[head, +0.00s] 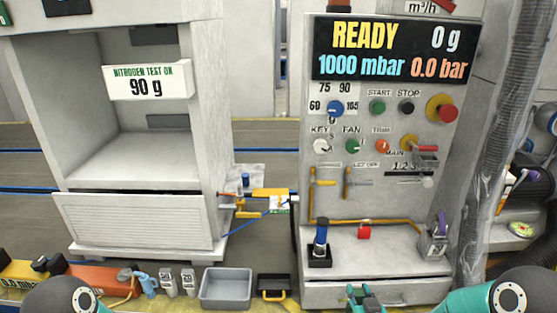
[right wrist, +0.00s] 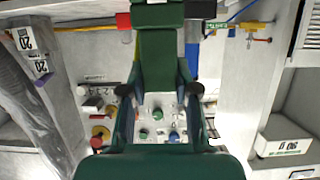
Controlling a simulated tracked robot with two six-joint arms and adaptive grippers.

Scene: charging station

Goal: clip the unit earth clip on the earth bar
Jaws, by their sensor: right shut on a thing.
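My right gripper (head: 365,294) is green and low in the head view, in front of the drawer of the station. I cannot identify the unit earth clip for certain. A grey-blue clamp with a yellow cable (head: 138,281) lies at the lower left. I cannot tell which part is the earth bar; an orange-yellow bar (head: 365,222) runs along the foot of the panel. My left gripper is not in view.
A grey tray (head: 226,288) and a black-and-yellow box (head: 273,289) stand at the front. A white cabinet (head: 140,225) is at left.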

